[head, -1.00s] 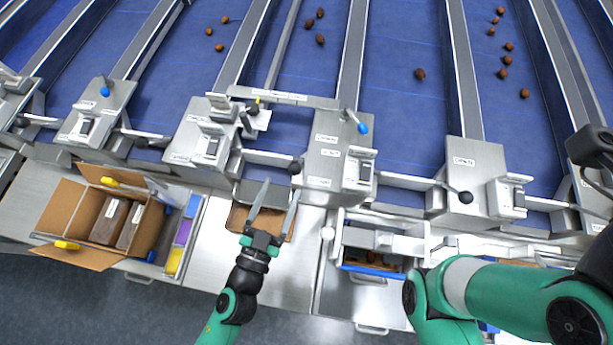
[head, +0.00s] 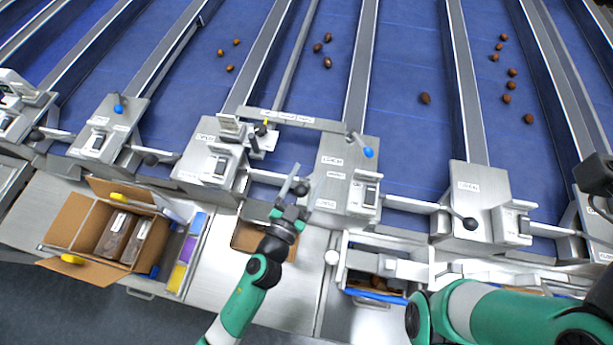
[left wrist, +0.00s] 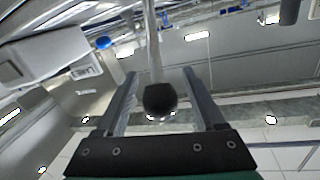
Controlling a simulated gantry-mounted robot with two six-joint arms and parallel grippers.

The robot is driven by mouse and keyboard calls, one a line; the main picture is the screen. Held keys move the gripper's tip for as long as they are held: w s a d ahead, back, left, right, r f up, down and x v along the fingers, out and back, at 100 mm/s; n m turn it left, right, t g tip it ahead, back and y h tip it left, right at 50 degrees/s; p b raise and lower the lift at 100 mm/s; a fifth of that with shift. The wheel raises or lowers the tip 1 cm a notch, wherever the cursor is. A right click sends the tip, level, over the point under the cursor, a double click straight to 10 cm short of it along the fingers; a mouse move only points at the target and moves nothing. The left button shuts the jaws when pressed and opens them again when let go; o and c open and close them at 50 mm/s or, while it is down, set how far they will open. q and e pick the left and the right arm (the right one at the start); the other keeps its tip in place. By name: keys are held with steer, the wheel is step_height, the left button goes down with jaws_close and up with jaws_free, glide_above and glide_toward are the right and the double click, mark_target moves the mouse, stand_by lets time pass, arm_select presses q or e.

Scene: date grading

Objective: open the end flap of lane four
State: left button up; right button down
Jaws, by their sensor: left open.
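My left gripper (head: 298,186) is open at the round black knob (head: 301,189) on the end of a flap's lever (head: 268,177), at the foot of a middle lane. In the left wrist view the knob (left wrist: 160,98) sits between the two spread fingers, with a gap on each side. The lever's metal rod (left wrist: 152,45) runs away from it. The flap's bar lies across the lane end. Lane labels are too small to read, so I cannot tell the lane's number.
A steel housing with a blue-tipped lever (head: 368,152) stands right of the knob. Below is a cardboard tray (head: 250,238); an open carton (head: 70,225) stands at left. Brown dates (head: 425,99) lie on the blue belts. Another black knob (head: 470,223) is farther right.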

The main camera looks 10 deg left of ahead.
arm_select(q)
steer(key=shift+c, duration=0.3)
jaws_close()
stand_by(1.2)
